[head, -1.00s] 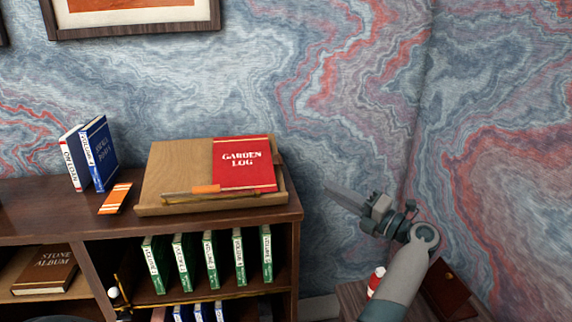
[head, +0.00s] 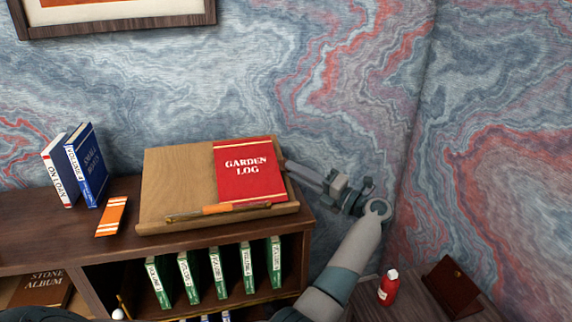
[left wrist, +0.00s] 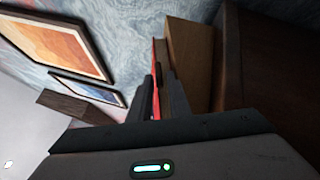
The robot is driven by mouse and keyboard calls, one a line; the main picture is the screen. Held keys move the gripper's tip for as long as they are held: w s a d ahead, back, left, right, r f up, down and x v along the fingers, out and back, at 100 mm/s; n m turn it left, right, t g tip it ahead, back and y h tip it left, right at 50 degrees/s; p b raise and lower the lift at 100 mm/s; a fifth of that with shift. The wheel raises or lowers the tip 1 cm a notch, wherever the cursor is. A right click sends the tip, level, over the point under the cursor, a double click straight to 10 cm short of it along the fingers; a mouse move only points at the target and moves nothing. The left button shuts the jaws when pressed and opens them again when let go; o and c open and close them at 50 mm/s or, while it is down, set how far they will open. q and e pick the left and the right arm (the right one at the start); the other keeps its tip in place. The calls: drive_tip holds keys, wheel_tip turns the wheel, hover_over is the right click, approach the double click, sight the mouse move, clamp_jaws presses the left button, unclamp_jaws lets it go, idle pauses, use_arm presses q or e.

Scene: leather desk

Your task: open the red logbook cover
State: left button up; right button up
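The red logbook (head: 250,183), titled "Garden Log", lies closed on the right half of a sloping wooden stand (head: 178,170). My left gripper (head: 288,164) is at the logbook's right edge, its fingers pointing left towards it. In the left wrist view a thin red strip of the logbook (left wrist: 155,100) shows between the two dark fingers (left wrist: 162,92), which stand slightly apart. I cannot tell whether either finger touches the cover. My right gripper is not in view.
An orange and dark pen (head: 220,209) lies along the stand's front ledge. Blue and white books (head: 85,165) and an orange striped card (head: 111,216) are to the left. A red bottle (head: 388,287) stands on a lower surface at right.

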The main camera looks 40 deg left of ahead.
use_arm(q)
drive_tip(key=shift+a, duration=0.3)
drive_tip(key=shift+r, duration=0.1)
clamp_jaws()
idle(0.4)
idle(0.9)
